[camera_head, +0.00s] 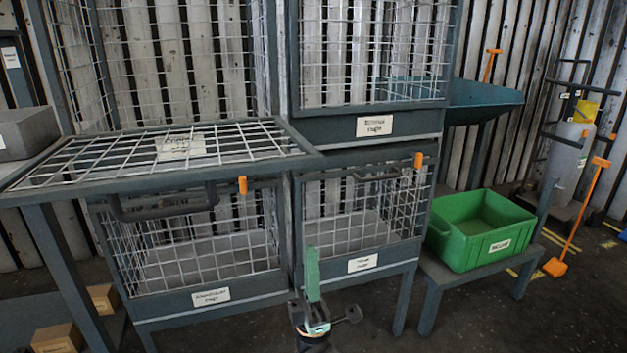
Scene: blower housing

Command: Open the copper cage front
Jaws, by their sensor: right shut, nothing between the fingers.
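Several wire-mesh cages with dark frames stand in front of me. The upper left cage's mesh front (245,139) is folded down, lying nearly level towards me, with a small label (181,146) on it. A dark handle (163,212) shows below its near edge. The lower left cage (200,262), lower right cage (345,215) and upper right cage (370,50) have upright mesh fronts. The label lettering is too blurred to tell which cage is the copper one. My right gripper (312,262), with green fingers, is shut and empty, in front of the lower cages. My left gripper is out of view.
Orange latches (242,185) sit on the lower cages' upper frames. A green bin (482,232) stands on a low bench at right, below a blue-green tray (485,93). A grey box (25,133) stands at far left. Dark floor is free at lower right.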

